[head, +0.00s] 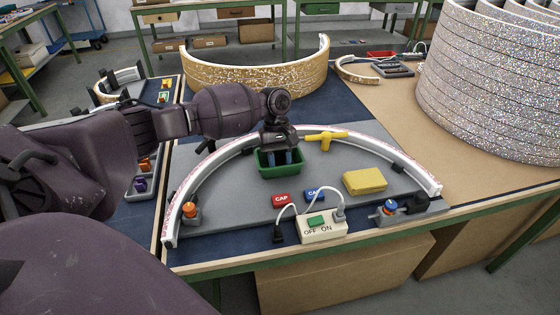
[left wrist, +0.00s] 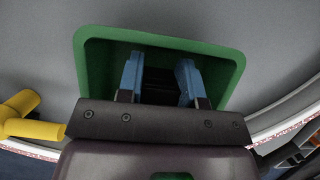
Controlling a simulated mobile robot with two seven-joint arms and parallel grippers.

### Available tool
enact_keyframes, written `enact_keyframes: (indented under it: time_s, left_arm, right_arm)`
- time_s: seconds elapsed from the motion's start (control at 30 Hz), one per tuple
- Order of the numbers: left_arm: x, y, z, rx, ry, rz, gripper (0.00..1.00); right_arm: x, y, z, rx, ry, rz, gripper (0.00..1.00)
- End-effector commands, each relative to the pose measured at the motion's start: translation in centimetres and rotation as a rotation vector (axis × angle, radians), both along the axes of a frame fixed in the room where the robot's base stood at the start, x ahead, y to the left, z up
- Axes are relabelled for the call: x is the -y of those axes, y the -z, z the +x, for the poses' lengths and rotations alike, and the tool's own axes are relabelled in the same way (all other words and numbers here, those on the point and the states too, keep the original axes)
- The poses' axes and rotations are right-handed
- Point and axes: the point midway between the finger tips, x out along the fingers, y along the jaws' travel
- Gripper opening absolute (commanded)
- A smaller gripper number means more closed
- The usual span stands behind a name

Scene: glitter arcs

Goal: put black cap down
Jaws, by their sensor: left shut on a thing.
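My left gripper (head: 279,157) points down into the green tray (head: 261,168) in the middle of the grey board. In the left wrist view its blue fingers (left wrist: 160,80) are inside the rim of the green tray (left wrist: 90,55). They are shut on a dark thing, the black cap (left wrist: 159,91), which shows only in part between them. I cannot tell whether the cap touches the tray's floor. A red cap (head: 281,198) and a blue cap (head: 314,193) lie on the board in front of the tray. My right gripper is not in view.
A white arc (head: 222,141) curves around the tray. A yellow tool (head: 326,136), a yellow sponge (head: 365,181) and a switch box (head: 322,227) with cables lie nearby. Glittery rings (head: 490,80) stand at the right.

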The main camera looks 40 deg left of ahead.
Motion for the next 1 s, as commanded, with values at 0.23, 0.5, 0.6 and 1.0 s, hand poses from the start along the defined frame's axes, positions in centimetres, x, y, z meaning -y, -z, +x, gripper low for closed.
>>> enact_keyframes:
  time_s: [0.23, 0.5, 0.6, 1.0]
  left_arm:
    - [0.0, 0.3, 0.0, 0.000, 0.000, 0.000, 0.46]
    - [0.0, 0.3, 0.0, -0.001, 0.000, 0.001, 0.59]
    - [0.0, 0.2, 0.0, 0.000, 0.000, 0.000, 0.59]
    - [-1.6, -5.1, 1.4, 0.005, -0.002, 0.001, 0.59]
  right_arm:
    - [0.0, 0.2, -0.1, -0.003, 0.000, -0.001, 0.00]
    - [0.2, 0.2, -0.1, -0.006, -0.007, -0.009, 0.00]
    - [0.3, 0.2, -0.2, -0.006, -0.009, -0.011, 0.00]
    - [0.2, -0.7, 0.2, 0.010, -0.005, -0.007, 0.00]
